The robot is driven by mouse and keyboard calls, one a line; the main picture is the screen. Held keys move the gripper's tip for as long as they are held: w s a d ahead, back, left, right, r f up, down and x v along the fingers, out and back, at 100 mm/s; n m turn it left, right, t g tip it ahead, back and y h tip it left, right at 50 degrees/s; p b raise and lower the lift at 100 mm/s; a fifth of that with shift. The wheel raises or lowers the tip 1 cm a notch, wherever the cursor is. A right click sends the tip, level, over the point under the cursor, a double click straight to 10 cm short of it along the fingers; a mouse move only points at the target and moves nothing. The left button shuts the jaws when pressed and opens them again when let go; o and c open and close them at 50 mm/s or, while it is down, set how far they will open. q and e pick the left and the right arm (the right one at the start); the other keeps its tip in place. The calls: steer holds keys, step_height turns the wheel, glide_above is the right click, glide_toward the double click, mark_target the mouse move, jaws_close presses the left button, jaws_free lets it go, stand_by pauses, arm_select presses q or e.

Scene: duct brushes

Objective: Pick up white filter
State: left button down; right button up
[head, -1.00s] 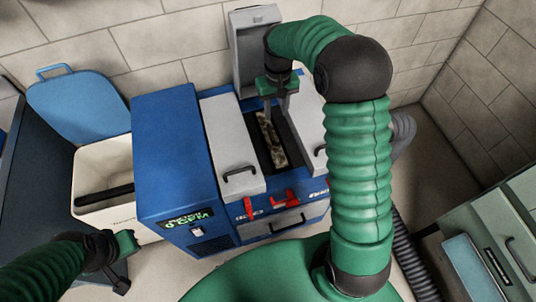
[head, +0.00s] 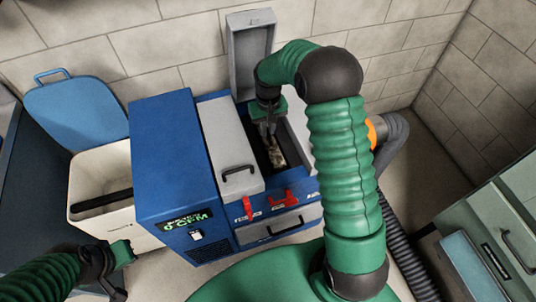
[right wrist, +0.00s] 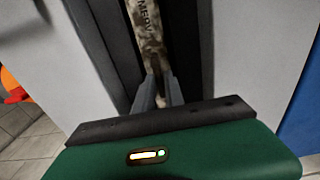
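The filter (head: 277,153) is a narrow, mottled whitish-brown strip in the dark open slot of a blue machine (head: 170,165). In the right wrist view the filter (right wrist: 148,30) runs away from my fingers and carries dark lettering. My right gripper (head: 268,132) points down into the slot at the filter's far end. In the right wrist view its two grey fingers (right wrist: 158,88) stand apart, with the filter's near end seen between their tips; contact is unclear. My left gripper (head: 122,268) is at the lower left, away from the filter, its finger gap unclear.
Light grey covers (head: 230,145) flank the slot, and a raised grey lid (head: 250,50) stands behind it. Red latches (head: 285,198) are on the machine's front. A whitish bin (head: 100,185) with a blue lid (head: 75,110) stands left. A green cabinet (head: 480,235) is at the right.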

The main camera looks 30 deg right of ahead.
mark_target(268, 133)
steer(key=shift+s+a+f, duration=0.15)
steer(key=shift+s+f, duration=0.15)
steer(key=shift+f, duration=0.35)
steer(key=shift+s+a+f, duration=0.1)
steer(key=shift+s+f, duration=0.15)
steer(key=shift+f, duration=0.35)
jaws_close()
steer(key=shift+w+d+f+g, duration=0.15)
steer(key=shift+w+f+g, duration=0.05)
steer(key=shift+f+g, duration=0.1)
steer(key=shift+w+d+f, duration=0.25)
steer(key=shift+w+f, duration=0.1)
steer(key=shift+w, duration=0.15)
steer(key=shift+r, duration=0.15)
arm_select(q)
steer(key=shift+w+d+f, duration=0.25)
steer(key=shift+w+d, duration=0.05)
steer(key=shift+w, duration=0.15)
steer(key=shift+w+d+f, duration=0.2)
steer(key=shift+w+d, duration=0.05)
steer(key=shift+w, duration=0.2)
arm_select(e)
steer(key=shift+a+r, duration=0.1)
steer(key=shift+r, duration=0.15)
